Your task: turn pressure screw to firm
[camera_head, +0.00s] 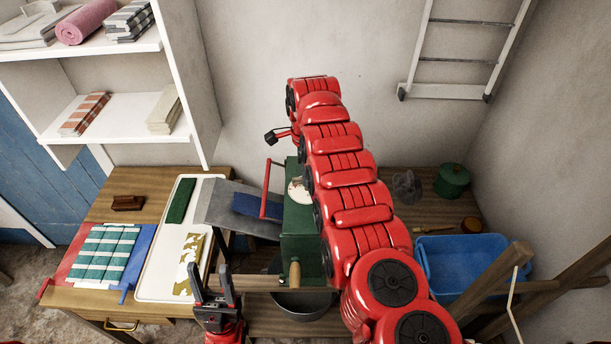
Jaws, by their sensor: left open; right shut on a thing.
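The green mangle (299,243) stands on the bench at the centre, with a pale round disc (298,191) partly showing on its top. A short red bar with a black end (276,136) sticks out left of my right arm, above the mangle. It may be the pressure screw's handle, but I cannot tell. My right arm reaches up over the mangle and hides much of it. My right gripper is hidden behind the arm links. My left gripper (214,293) is open and empty, low in front of the white tray's right side.
A white tray (152,285) with folded cloths lies left of the mangle. A sloped grey board (213,206) bears a blue cloth (255,207). A red lever (268,190) stands beside the mangle. A blue tub (428,250), a green pot (452,180) and wooden beams (496,275) are at right.

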